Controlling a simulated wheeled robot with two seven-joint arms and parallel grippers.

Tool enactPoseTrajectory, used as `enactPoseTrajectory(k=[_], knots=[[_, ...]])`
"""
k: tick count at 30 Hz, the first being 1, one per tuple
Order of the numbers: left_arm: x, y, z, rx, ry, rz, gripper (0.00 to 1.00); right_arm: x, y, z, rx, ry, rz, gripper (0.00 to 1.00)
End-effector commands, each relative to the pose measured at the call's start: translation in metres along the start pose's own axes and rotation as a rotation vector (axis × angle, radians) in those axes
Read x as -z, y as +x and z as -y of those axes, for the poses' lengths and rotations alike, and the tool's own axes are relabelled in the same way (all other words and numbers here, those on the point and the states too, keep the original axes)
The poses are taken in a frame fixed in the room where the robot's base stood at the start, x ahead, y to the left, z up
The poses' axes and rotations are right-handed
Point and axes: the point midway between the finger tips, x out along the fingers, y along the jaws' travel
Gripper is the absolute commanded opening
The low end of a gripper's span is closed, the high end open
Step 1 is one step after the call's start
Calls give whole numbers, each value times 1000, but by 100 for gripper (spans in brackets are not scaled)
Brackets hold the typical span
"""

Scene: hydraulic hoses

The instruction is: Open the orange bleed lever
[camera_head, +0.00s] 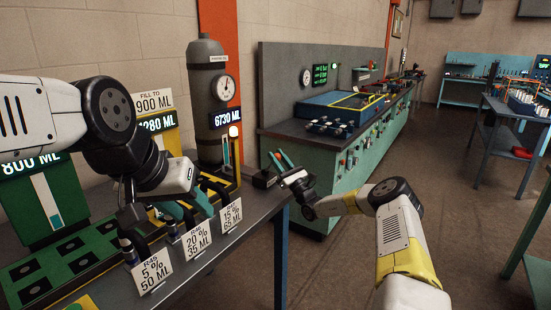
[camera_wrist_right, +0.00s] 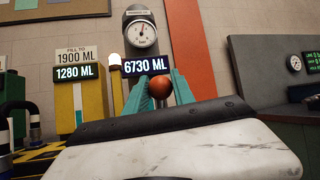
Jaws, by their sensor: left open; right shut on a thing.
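The orange bleed lever shows as an orange-red ball knob (camera_wrist_right: 159,87) in the right wrist view, in front of the grey cylinder (camera_wrist_right: 140,30). My right gripper (camera_wrist_right: 159,90) has its teal fingers on both sides of the knob and is shut on it. In the head view my right gripper (camera_head: 280,160) is at the right end of the table, beside the cylinder (camera_head: 208,100); the lever's stem is hidden. My left gripper (camera_head: 187,207) is open with its teal fingers apart over the near side of the table, among the fittings behind the labels.
A gauge (camera_head: 223,88) and a 6730 ML display (camera_head: 227,118) are on the cylinder. Label cards (camera_head: 197,240) stand along the table's front edge. A green panel (camera_head: 45,200) stands at left. A teal workbench (camera_head: 330,150) is behind my right arm. The floor between the benches is clear.

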Motion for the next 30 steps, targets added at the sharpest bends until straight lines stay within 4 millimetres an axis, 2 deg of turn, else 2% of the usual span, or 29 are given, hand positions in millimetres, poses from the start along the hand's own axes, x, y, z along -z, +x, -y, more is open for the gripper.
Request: enactPoseTrajectory(k=[1, 3, 4, 14, 17, 24, 30], knots=[[0, 0, 0, 0, 0, 0, 45, 0, 0, 1, 1, -1, -2, 34], [0, 0, 0, 0, 0, 0, 45, 0, 0, 1, 1, -1, -2, 48], [0, 0, 0, 0, 0, 0, 45, 0, 0, 1, 1, -1, -2, 52], [0, 0, 0, 0, 0, 0, 45, 0, -2, 0, 1, 0, -2, 52], [0, 0, 0, 0, 0, 0, 45, 1, -13, 1, 2, 1, -3, 52], [0, 0, 0, 0, 0, 0, 45, 1, -54, 2, 3, 1, -3, 52], [0, 0, 0, 0, 0, 0, 45, 0, -75, 1, 1, 1, -2, 52]])
